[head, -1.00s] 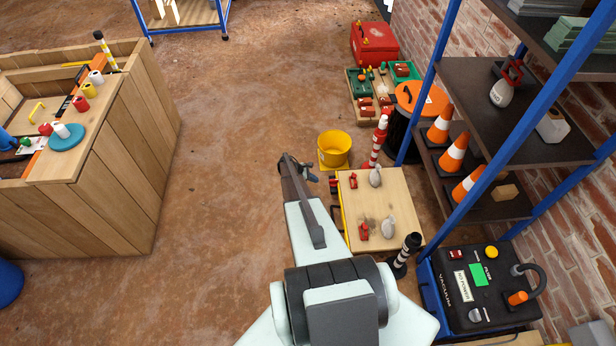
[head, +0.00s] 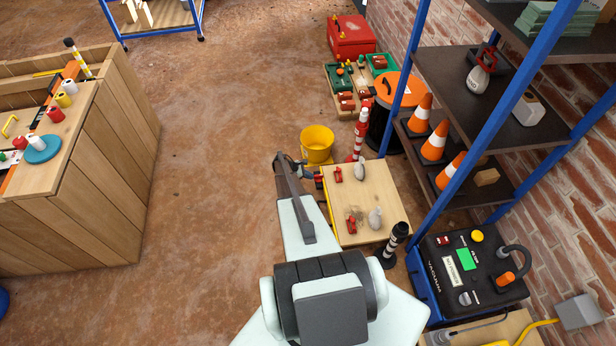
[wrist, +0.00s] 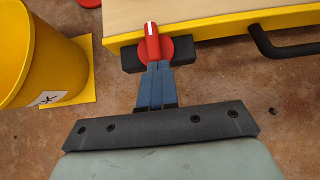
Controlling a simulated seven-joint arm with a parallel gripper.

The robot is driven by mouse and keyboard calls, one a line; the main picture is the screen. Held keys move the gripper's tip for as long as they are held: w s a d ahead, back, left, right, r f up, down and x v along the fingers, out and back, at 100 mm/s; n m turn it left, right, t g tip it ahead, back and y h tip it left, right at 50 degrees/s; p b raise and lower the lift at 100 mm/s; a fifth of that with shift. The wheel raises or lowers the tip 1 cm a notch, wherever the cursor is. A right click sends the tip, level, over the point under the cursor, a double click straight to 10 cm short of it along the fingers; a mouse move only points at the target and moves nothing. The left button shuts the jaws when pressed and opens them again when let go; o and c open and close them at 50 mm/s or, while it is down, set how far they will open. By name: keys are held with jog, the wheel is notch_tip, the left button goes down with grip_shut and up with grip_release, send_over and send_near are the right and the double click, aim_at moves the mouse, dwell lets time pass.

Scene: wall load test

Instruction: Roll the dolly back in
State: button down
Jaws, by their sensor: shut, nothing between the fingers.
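The dolly (head: 393,205) is a low platform with a pale wooden top and yellow sides, on the floor beside the shelf. Its yellow side (wrist: 225,29) shows in the wrist view, with a red knob (wrist: 152,45) marked by a white stripe on a black block, and a black bar handle (wrist: 275,47) to the right. My gripper (head: 306,174) is at the dolly's left side. In the wrist view its blue fingers (wrist: 155,82) are together, their tips at the knob's lower edge; I cannot tell whether they touch it.
A yellow bucket (head: 317,143) stands just beyond my gripper, close on the left in the wrist view (wrist: 14,50). Small red and grey items lie on the dolly. A black-and-white post (head: 394,242) and black vacuum unit (head: 468,270) are nearby. Floor left of the gripper is clear.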

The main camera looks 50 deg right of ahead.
aim_at(358, 163)
jog(key=s+d, duration=2.5)
jog(key=shift+s+d, duration=0.15)
jog(key=shift+s+d, duration=0.1)
jog(key=shift+w+a, duration=0.35)
jog(key=w+a, duration=0.3)
jog(key=shift+a+r, duration=0.15)
jog(key=shift+r, duration=0.25)
jog(key=v, duration=0.9)
jog(key=shift+w, duration=0.15)
